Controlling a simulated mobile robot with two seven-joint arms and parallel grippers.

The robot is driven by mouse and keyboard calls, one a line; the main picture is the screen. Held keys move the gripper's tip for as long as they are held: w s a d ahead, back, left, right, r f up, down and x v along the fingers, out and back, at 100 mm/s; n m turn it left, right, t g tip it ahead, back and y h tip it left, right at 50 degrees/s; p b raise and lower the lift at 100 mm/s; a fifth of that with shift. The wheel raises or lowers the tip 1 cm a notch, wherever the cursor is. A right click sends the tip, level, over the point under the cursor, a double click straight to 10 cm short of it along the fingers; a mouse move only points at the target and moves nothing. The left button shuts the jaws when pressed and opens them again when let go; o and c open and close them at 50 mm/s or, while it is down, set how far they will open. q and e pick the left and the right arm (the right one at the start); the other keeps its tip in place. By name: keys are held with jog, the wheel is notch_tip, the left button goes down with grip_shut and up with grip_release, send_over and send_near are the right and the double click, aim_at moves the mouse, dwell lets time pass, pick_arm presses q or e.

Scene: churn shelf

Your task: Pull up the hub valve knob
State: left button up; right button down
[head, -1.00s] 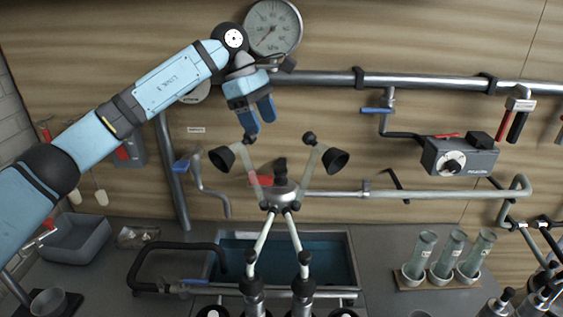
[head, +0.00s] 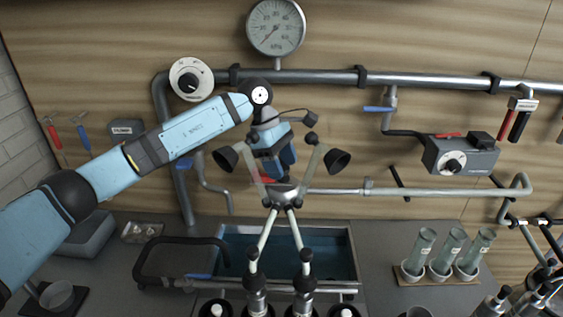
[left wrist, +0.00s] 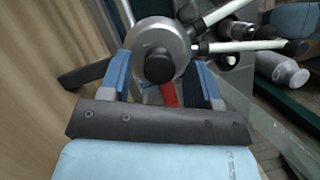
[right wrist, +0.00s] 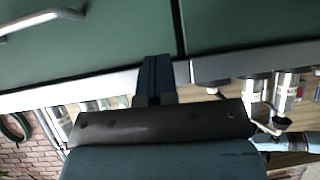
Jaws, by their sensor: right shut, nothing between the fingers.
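The hub is a rounded silver body (head: 284,192) with several arms in the middle of the head view. In the left wrist view the hub (left wrist: 153,34) carries a round black knob (left wrist: 159,67), with a red handle (left wrist: 168,94) beside it. My left gripper (head: 275,174) is over the hub and hides the knob in the head view. In the left wrist view its open fingers (left wrist: 162,77) lie to either side of the knob; contact cannot be told. My right gripper (right wrist: 155,65) is shut and empty near a green drawer front, outside the head view.
Two black cups (head: 337,161) on slanted arms flank the hub. A blue-lined sink (head: 335,258) lies below, with a black tube loop (head: 142,262) to its left. Wall pipes (head: 430,83) run behind. Glass tubes (head: 425,245) stand at the right.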

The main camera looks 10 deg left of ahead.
pick_arm(q)
grip_shut()
jog(key=shift+r+b, duration=0.5)
jog(key=shift+r, duration=0.45)
jog(key=shift+o, duration=0.6)
grip_release()
jog(key=b+v, duration=0.1)
jog(key=v, duration=1.3)
jog(key=shift+b, duration=0.4)
jog(key=shift+s+d+f, duration=0.1)
